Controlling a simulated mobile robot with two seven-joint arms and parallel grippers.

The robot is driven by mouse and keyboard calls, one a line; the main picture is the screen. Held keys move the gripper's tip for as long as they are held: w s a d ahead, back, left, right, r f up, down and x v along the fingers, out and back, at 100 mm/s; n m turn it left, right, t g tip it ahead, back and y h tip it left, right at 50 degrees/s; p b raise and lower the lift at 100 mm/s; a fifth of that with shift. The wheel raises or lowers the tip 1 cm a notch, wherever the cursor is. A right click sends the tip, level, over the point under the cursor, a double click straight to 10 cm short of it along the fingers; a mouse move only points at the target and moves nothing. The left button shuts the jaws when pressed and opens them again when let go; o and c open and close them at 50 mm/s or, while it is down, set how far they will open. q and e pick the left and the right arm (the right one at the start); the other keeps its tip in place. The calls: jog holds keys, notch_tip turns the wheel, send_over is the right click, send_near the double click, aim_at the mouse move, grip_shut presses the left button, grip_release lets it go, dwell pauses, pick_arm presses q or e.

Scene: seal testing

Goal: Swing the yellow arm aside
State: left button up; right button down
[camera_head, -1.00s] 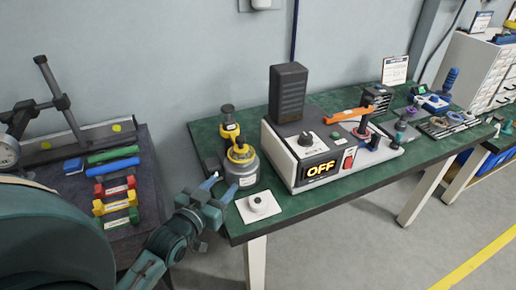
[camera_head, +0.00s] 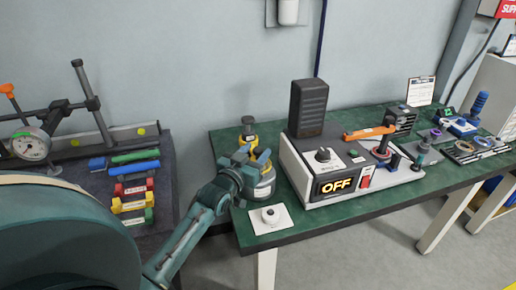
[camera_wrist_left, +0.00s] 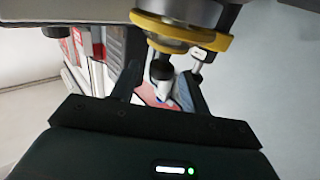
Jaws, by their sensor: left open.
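A grey canister with yellow fittings (camera_head: 264,190) stands at the left end of the green table. A yellow part with a dark knob (camera_head: 248,137) shows above it, mostly behind my left gripper; I cannot tell how far this yellow arm is turned. My left gripper (camera_head: 255,157) is open at the canister's front left. In the left wrist view, a curved yellow band (camera_wrist_left: 180,32) crosses the top around a metal body. A small dark-and-white cylinder (camera_wrist_left: 161,82) shows between the open fingers (camera_wrist_left: 160,90); contact is unclear. My right gripper is not in view.
A white tester (camera_head: 315,175) reading OFF stands right of the canister, with an orange lever (camera_head: 368,132) on top. A white pad (camera_head: 268,219) with a round piece lies at the table's front edge. Coloured blocks (camera_head: 133,195) lie on the dark bench at left.

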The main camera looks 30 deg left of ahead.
pick_arm(q)
jog(key=shift+w+a, duration=0.1)
jog(key=shift+w, duration=0.85)
grip_shut()
